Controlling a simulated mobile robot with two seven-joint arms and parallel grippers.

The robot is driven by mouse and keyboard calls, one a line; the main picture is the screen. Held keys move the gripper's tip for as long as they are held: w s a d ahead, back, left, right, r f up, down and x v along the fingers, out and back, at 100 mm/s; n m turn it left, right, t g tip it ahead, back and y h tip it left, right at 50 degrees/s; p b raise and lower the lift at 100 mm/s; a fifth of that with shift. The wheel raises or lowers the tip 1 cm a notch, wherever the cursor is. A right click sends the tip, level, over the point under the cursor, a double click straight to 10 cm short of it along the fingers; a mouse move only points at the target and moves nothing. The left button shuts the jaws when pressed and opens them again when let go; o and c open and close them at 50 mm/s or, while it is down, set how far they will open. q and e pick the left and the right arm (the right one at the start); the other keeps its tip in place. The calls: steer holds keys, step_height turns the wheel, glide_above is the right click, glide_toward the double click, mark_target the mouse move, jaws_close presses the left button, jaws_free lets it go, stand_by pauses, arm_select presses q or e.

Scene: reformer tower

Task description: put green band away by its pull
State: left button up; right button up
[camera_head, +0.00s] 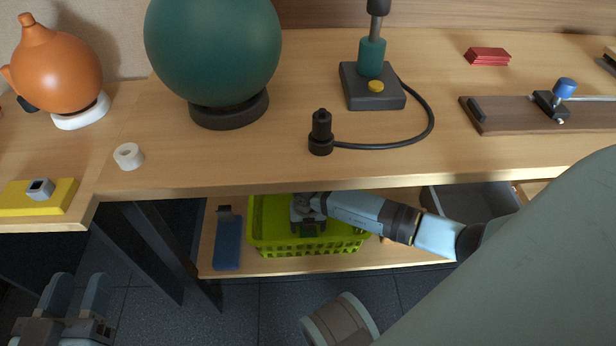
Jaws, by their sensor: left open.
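I cannot make out a green band apart from the lime-green basket (258,222), which sits on the lower shelf under the table. My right gripper (308,228) points down into this basket, its arm coming in from the right. Its fingers are dark and small here, and I cannot tell whether they hold anything. The gripper and arm hide part of the basket's inside. My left gripper (78,290) is at the bottom left, open and apparently empty, above the dark floor and well away from the basket.
A blue strip with a dark tab (227,243) lies left of the basket on the shelf (290,266). A grey bin (470,200) is on the right. The table (230,172) overhangs the shelf, with a dark leg (165,250) at left. A green ball (213,50) stands above.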

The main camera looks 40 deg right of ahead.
step_height(320, 180, up, 3)
steer(key=shift+f+p, duration=0.1)
steer(key=shift+p, duration=0.75)
step_height(320, 180, up, 4)
steer(key=shift+p, duration=1)
steer(key=shift+r, duration=0.5)
arm_select(q)
steer(key=s+n, duration=0.1)
steer(key=s+d+n+g, duration=0.1)
steer(key=shift+d+f+n+y, duration=0.1)
steer(key=shift+f+n+y, duration=0.2)
steer(key=shift+f, duration=0.1)
steer(key=shift+r, duration=0.25)
